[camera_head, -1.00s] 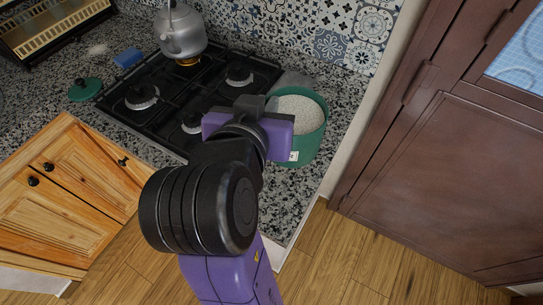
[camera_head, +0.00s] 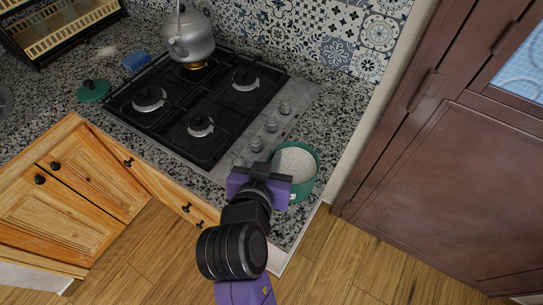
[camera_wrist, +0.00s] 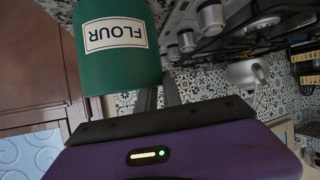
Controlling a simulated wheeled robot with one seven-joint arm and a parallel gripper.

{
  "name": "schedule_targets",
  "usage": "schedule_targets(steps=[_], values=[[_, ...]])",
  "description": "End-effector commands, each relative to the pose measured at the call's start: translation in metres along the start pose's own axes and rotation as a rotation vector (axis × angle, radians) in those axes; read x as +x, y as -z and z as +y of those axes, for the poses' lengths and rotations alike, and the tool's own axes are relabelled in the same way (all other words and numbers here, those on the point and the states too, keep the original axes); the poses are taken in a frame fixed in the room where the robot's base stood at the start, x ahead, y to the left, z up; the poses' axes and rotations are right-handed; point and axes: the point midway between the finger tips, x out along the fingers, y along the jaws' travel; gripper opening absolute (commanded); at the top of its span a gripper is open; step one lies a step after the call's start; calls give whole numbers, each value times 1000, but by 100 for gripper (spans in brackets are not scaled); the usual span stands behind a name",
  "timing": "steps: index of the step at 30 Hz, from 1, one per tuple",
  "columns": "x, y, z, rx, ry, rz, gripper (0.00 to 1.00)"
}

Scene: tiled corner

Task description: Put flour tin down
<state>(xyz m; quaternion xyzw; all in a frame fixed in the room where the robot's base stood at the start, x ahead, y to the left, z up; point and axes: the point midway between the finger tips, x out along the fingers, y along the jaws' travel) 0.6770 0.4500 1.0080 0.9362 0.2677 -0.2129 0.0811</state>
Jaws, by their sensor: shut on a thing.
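The flour tin (camera_head: 302,186) is green, open at the top and filled with white flour. It is upright at the front right corner of the counter; I cannot tell whether its base touches the counter. In the wrist view the tin (camera_wrist: 118,70) appears upside down with its FLOUR label toward me. My gripper (camera_head: 272,168) is shut on the tin's rim at its left side in the head view. The fingers (camera_wrist: 160,98) show beside the tin's edge in the wrist view. A green lid with a dark knob (camera_head: 93,91) lies left of the stove.
The counter (camera_head: 335,110) is bare behind the tin. The stove (camera_head: 205,110) with its knobs is to the left, a kettle (camera_head: 188,38) on its back burner. A blue sponge (camera_head: 135,60) lies farther left. A brown cabinet (camera_head: 440,160) stands to the right.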

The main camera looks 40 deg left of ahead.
Motion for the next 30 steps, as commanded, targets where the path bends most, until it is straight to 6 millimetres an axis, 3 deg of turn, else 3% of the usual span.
schedule_targets(steps=[5, 6, 9, 22, 30], values=[[0, 1, 0, 1, 0, 4, 0], [0, 0, 0, 0, 0, 0, 14], [0, 0, 0, 1, 0, 0, 33], [-8, -1, 0, 0, -1, 0, 33], [-56, -1, 0, 1, 2, 2, 33]])
